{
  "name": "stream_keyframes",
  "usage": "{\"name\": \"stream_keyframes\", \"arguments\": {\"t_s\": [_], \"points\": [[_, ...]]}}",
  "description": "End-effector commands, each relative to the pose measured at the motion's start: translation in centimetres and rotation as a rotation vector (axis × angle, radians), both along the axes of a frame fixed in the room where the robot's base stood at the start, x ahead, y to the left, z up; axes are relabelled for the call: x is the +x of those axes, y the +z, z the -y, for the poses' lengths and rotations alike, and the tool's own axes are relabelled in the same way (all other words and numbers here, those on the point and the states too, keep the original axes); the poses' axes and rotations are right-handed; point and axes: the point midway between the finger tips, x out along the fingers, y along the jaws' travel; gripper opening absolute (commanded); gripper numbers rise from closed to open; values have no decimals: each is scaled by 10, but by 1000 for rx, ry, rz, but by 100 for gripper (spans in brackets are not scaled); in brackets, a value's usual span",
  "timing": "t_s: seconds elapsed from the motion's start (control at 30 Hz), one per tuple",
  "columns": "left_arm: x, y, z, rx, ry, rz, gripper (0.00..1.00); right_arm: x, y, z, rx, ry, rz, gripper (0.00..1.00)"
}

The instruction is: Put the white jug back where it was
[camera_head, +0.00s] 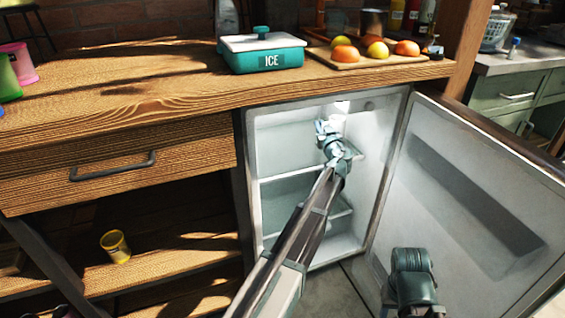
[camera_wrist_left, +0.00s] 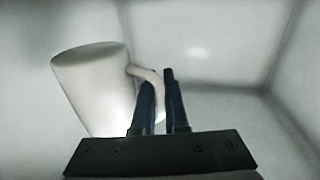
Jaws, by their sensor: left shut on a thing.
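The white jug (camera_wrist_left: 95,88) shows in the left wrist view, left of my fingers, leaning in that picture. Its curved handle (camera_wrist_left: 146,75) reaches to my left gripper (camera_wrist_left: 160,95), which is shut on it. In the head view my left arm reaches into the open fridge (camera_head: 258,150), and my left gripper (camera_head: 324,128) is high inside it. Only a small pale part of the jug (camera_head: 339,107) seems to show behind the gripper there. I cannot tell whether the jug's base touches a shelf. My right gripper is not in view.
The fridge door (camera_head: 470,190) stands wide open on the right. Shelves (camera_head: 280,178) cross the inside. The wooden counter (camera_head: 130,85) above carries an ICE box (camera_head: 262,50) and a board with fruit (camera_head: 350,62). A yellow cup (camera_head: 115,246) sits on a low shelf at left.

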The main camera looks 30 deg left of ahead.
Motion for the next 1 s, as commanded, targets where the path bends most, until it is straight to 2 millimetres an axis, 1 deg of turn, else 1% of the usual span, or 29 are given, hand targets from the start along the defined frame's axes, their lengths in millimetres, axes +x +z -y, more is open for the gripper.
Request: {"name": "stream_keyframes", "arguments": {"t_s": [0.13,0.23,0.73,0.8,1.0], "points": [[-3,0,-2,0,0,0,0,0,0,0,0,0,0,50],[-14,0,-10,0,1,0,0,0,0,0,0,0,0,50],[-104,0,-86,0,4,0,0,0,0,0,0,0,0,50],[-115,0,-95,0,3,0,0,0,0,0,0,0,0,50],[-137,0,-115,0,2,0,0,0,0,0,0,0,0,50]]}}
